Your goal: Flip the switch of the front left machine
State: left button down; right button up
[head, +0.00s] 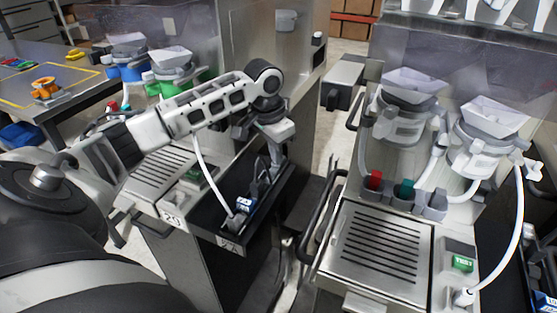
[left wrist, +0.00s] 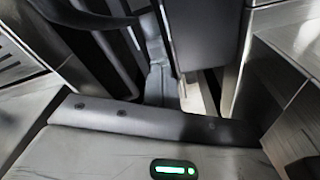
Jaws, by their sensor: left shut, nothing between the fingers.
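The left machine (head: 160,172) stands left of centre in the head view, with a slotted metal tray on top. A small green switch (head: 196,174) sits on its top plate, right of the slots. My left gripper (head: 275,165) points down to the right of this switch, apart from it, above a black tray on the machine's right side. Its fingers are shut and empty. In the left wrist view the fingers (left wrist: 172,92) show small between dark panels; the switch cannot be made out there. My right gripper is not in view.
A similar machine (head: 385,250) with a green switch (head: 463,263) stands at right. The black tray (head: 225,222) holds a small blue and white item. Hoppers, hoses and dark handles crowd both machines. A narrow gap separates them. A table (head: 55,105) stands at far left.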

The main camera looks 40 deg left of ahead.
pick_arm(q)
notch_tip(320, 180, up, 7)
dwell(0.8)
dwell(0.4)
